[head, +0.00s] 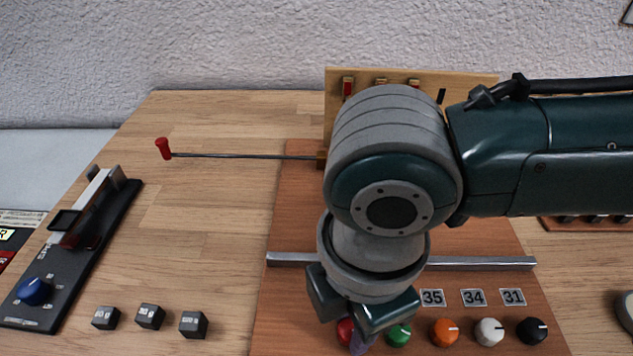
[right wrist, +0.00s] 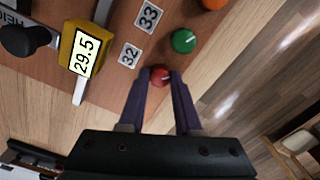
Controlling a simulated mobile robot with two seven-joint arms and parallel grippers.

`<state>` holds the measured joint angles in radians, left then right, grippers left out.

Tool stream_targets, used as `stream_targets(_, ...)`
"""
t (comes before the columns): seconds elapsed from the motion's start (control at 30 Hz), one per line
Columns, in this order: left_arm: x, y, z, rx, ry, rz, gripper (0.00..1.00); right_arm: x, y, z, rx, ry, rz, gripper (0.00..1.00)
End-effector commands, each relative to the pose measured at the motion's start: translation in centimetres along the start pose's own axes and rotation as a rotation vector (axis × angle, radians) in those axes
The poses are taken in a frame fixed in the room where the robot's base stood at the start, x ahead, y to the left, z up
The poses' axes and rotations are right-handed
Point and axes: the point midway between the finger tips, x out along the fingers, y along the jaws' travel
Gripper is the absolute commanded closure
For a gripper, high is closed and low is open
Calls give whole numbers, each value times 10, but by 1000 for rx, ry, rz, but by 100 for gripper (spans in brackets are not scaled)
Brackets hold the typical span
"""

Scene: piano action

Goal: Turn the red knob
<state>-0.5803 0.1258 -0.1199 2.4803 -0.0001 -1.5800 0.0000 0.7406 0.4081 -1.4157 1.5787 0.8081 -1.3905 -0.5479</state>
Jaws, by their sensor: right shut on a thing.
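The red knob (head: 346,330) is at the left end of a row of coloured knobs along the front of the brown board (head: 285,300). My right gripper (head: 361,342) reaches down to it from above, and the arm hides part of the board. In the right wrist view the red knob (right wrist: 160,76) sits between the two purple fingertips (right wrist: 157,82) of my right gripper, which is shut on it. A white pointer line shows on its top. The label 32 (right wrist: 130,55) is beside it. My left gripper is not in view.
The green knob (head: 398,335) is close beside my right gripper, then orange (head: 444,332), white (head: 489,331) and black (head: 532,330) knobs. A metal rail (head: 480,263) crosses the board. A yellow 29.5 display (right wrist: 84,52) is nearby. Small dark cubes (head: 150,316) stand left.

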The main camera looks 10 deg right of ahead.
Motion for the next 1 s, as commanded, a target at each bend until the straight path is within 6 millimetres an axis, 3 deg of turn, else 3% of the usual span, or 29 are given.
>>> stream_targets(0.33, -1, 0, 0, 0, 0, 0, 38, -1, 0, 0, -7, 0, -1, 100)
stream_targets(0.63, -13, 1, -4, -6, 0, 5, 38, -2, 0, -1, -236, 2, -1, 100)
stream_targets(0.97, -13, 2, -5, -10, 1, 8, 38, -1, 0, -1, -263, 3, -1, 100)
stream_targets(1.0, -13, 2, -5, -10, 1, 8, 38, -1, 0, -1, -263, 3, -1, 64)
